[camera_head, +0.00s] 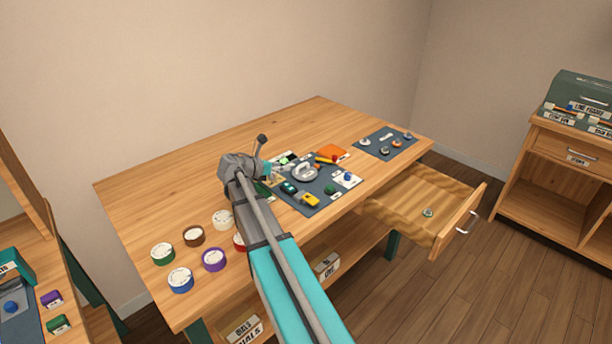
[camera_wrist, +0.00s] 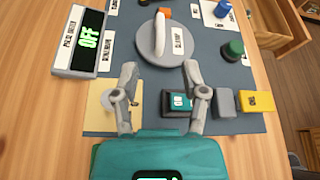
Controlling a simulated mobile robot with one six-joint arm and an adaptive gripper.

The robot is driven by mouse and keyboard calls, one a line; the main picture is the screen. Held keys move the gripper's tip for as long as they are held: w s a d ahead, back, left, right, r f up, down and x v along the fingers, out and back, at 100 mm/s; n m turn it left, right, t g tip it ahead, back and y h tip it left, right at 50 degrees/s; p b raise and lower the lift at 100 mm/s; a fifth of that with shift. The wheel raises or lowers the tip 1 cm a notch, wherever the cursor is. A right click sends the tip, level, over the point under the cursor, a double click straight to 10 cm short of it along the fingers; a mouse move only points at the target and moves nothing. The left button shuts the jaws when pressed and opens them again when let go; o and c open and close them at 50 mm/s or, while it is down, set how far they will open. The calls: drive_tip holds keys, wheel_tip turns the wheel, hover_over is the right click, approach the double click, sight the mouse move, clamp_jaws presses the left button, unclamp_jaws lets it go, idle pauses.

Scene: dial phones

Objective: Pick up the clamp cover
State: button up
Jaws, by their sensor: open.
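A grey round disc with a raised pale handle (camera_wrist: 158,51), which looks like the clamp cover, lies on the dark blue mat (camera_wrist: 214,58). A small label on it is hard to read. It also shows in the head view (camera_head: 305,173), just right of my arm's end. My gripper (camera_wrist: 160,72) is open and empty in the wrist view. Its two fingers are spread apart just below the disc in the picture. A small teal device (camera_wrist: 177,101) lies on the mat near the right finger. In the head view my gripper's fingers cannot be made out clearly.
A meter reading OFF (camera_wrist: 82,42) stands left of the disc. A green knob (camera_wrist: 233,49) and a yellow block (camera_wrist: 256,101) lie to the right. Several tape rolls (camera_head: 214,259) lie at the table's front left. A drawer (camera_head: 408,205) stands open at the right.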

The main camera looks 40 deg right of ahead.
sight(300, 167)
drive_tip(key=shift+b+x, duration=0.45)
drive_tip(key=shift+x, duration=1.45)
drive_tip(key=shift+f, duration=0.1)
drive_tip(key=shift+b+x, duration=1)
drive_tip(key=shift+x, duration=1)
drive_tip(key=shift+d+f, duration=0.3)
drive_tip(key=shift+d, duration=0.2)
drive_tip(key=shift+c, duration=0.2)
clamp_jaws()
